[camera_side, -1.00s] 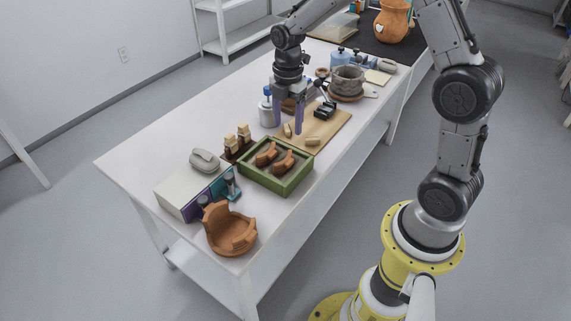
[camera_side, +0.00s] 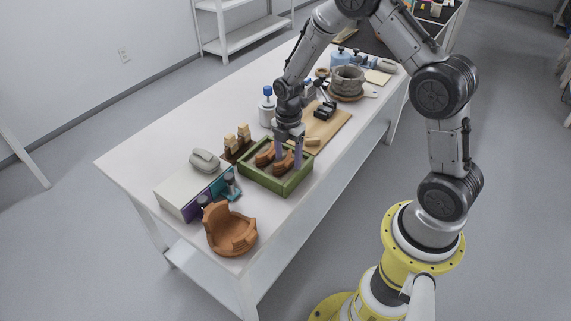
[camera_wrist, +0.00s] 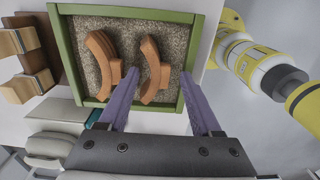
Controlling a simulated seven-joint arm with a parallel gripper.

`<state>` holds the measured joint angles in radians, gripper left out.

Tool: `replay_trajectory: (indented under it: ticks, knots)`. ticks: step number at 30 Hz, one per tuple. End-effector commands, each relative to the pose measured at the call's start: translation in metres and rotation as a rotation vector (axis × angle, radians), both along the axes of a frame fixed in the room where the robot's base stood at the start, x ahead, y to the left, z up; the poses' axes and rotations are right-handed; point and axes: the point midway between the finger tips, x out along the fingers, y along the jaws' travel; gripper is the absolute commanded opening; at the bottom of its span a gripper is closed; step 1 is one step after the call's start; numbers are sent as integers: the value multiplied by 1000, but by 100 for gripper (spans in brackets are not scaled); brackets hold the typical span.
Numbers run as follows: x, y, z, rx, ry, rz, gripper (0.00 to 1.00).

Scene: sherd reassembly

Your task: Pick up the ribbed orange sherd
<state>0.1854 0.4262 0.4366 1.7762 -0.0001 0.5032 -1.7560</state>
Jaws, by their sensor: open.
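Two orange-brown sherds lie in a green-framed tray (camera_side: 249,180) filled with grey grit. One sherd (camera_wrist: 103,63) is on the left in the wrist view and at the tray's upper left in the side view (camera_side: 264,155). My gripper (camera_wrist: 160,80) is open above the tray. Its purple fingers (camera_side: 288,157) stand either side of the right sherd, apart from it, and partly hide it in the side view.
A partly rebuilt orange pot (camera_side: 230,232) stands at the table's near end, beside a pale box (camera_side: 180,190). Wooden blocks on a dark stand (camera_side: 236,142) are left of the tray. A wooden board (camera_side: 325,128) and a grey pot (camera_side: 347,82) lie beyond it.

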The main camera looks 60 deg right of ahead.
Motion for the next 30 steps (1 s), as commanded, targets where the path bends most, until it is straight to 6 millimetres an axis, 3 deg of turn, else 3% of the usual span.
replay_trajectory:
  ticks: [6, 7, 15, 18, 30]
  knots:
    - [0, 0, -1, 0, -1, 0, 66]
    - [0, 0, -1, 0, -1, 0, 62]
    - [0, 0, -1, 0, -1, 0, 13]
    - [1, 0, 0, 0, -2, 0, 0]
    - [1, 0, 9, -1, -3, 0, 0]
